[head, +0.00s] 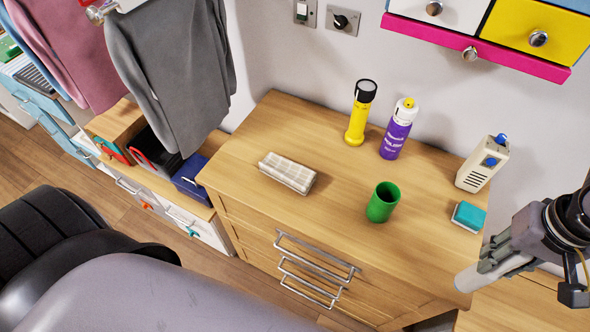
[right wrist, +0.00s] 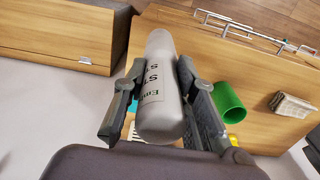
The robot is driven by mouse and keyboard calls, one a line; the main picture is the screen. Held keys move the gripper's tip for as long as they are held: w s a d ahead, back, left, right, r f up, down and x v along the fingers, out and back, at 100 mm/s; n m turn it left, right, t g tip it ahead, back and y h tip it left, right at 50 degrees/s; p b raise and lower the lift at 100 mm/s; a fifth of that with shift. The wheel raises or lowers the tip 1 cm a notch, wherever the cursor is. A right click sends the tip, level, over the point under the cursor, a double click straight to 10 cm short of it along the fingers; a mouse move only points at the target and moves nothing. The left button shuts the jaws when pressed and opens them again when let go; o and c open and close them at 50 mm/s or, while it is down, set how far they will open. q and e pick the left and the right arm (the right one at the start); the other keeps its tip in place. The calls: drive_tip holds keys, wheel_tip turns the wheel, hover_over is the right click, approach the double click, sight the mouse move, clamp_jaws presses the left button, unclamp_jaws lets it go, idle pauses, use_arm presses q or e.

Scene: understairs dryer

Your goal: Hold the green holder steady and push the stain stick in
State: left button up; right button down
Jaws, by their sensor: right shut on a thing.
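The green holder (head: 383,203) is an open-topped cup standing upright and empty-looking near the front middle of the wooden dresser top. It also shows in the right wrist view (right wrist: 229,101). My right gripper (head: 500,256) is at the right edge of the head view, shut on the stain stick (head: 472,279), a pale grey cylinder. In the right wrist view the stick (right wrist: 159,85) lies between both fingers with dark lettering on its side. It is tilted in the head view and apart from the holder, to its right. My left gripper does not show.
Drawers (head: 475,30) hang above. The dresser top around the holder is clear.

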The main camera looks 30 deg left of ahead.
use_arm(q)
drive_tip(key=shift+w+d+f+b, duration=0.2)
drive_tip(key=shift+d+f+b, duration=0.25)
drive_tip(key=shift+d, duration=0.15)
use_arm(e)
drive_tip(key=d+r, duration=0.4)
drive_tip(key=d, duration=0.3)
drive_tip(key=shift+d+r, duration=0.15)
drive_tip(key=shift+d, duration=0.2)
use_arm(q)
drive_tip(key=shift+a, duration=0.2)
